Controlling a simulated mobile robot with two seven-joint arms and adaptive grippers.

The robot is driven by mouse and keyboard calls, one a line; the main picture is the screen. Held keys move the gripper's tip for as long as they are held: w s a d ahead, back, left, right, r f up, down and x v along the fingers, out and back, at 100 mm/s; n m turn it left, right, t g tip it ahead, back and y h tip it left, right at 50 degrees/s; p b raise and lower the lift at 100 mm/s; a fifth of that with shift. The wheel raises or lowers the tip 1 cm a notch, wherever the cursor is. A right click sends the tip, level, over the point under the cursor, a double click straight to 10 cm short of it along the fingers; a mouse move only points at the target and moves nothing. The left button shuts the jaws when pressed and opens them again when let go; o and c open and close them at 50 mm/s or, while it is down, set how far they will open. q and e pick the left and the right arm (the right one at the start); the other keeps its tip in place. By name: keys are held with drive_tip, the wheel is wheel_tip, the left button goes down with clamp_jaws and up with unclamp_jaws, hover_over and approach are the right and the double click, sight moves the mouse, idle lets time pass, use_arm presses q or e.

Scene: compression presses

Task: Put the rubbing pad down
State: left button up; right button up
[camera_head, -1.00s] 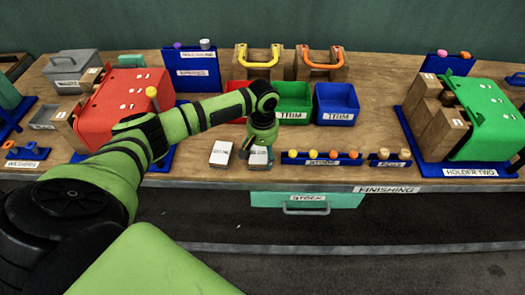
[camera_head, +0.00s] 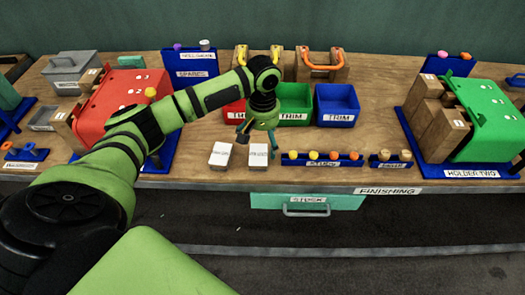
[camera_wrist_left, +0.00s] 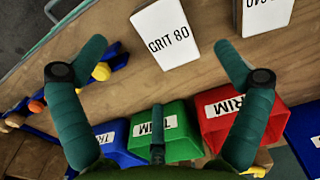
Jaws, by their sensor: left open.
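Two rubbing pads with white tops stand side by side on the bench near its front edge. The right pad (camera_head: 258,154) reads GRIT 80 in the left wrist view (camera_wrist_left: 167,38). The left pad (camera_head: 220,155) shows partly at the top of the left wrist view (camera_wrist_left: 264,14), its label cut off. My left gripper (camera_head: 258,132) is open and empty, above and just behind the GRIT 80 pad. In the left wrist view its fingers (camera_wrist_left: 161,52) are spread wide, apart from the pad. My right gripper is not in view.
A blue trim bin (camera_head: 337,104), a green bin (camera_head: 293,104) and a red bin (camera_head: 233,108) stand behind the pads. A blue rack (camera_head: 322,160) of coloured knobs lies right of them. The red holder (camera_head: 108,108) and green holder (camera_head: 490,118) flank the bench.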

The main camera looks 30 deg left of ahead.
sight(263, 154)
use_arm(q)
wheel_tip(263, 154, up, 6)
drive_tip(key=shift+f, duration=0.1)
idle(0.5)
